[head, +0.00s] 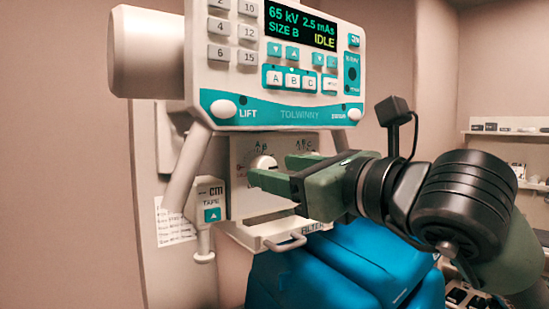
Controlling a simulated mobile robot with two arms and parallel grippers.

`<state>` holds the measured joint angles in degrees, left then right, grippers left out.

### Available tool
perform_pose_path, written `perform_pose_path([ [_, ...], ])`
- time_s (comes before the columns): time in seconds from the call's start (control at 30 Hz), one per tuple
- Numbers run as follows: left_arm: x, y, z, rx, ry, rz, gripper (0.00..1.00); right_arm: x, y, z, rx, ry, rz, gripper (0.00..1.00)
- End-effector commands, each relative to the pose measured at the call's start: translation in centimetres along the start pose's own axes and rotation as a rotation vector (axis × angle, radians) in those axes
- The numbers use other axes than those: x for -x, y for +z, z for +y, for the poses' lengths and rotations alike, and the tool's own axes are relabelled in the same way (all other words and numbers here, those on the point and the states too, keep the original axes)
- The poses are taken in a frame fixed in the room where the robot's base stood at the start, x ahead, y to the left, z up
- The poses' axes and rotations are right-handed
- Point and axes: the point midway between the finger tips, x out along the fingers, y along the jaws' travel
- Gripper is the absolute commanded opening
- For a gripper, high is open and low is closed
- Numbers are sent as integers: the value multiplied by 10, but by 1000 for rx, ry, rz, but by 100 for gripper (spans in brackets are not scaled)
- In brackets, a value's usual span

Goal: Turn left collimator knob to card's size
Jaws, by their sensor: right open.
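The left collimator knob (262,162) is a pale round knob on the collimator face (243,150) below the console, with letters including A and B above it. My right gripper (270,170), green, comes in from the right with its fingers apart. Its fingertips are in front of and near the knob and hide its lower part; I cannot tell whether they touch it. Marks of a second dial show further right, mostly hidden by the gripper. A white sheet with small print (175,222) hangs on the left; its text is unreadable. My left gripper is not in view.
The console (280,115) above reads 65 kV, 2.5 mAs, SIZE B, IDLE. A tape unit (210,200) hangs at the left. A filter tray with a handle (285,243) juts out below. Blue padded blocks (340,270) lie underneath. A shelf (505,132) is at the right.

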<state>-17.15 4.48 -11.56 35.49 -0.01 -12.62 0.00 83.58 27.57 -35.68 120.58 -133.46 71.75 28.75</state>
Motion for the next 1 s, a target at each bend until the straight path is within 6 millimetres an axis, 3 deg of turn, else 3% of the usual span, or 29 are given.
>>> perform_pose_path([
  [0.17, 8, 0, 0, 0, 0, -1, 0, -14, 1, 0, 1, 1, 0, 55],
  [0.43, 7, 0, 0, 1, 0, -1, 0, -16, 0, 0, 1, 1, -1, 55],
  [0.47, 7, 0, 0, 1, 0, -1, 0, -16, 0, 0, 1, 1, -1, 49],
  [0.63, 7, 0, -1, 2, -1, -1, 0, -16, 0, 0, 1, 1, -1, 2],
  [1.0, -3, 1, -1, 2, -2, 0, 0, -16, -2, 1, 47, 1, 0, 0],
])
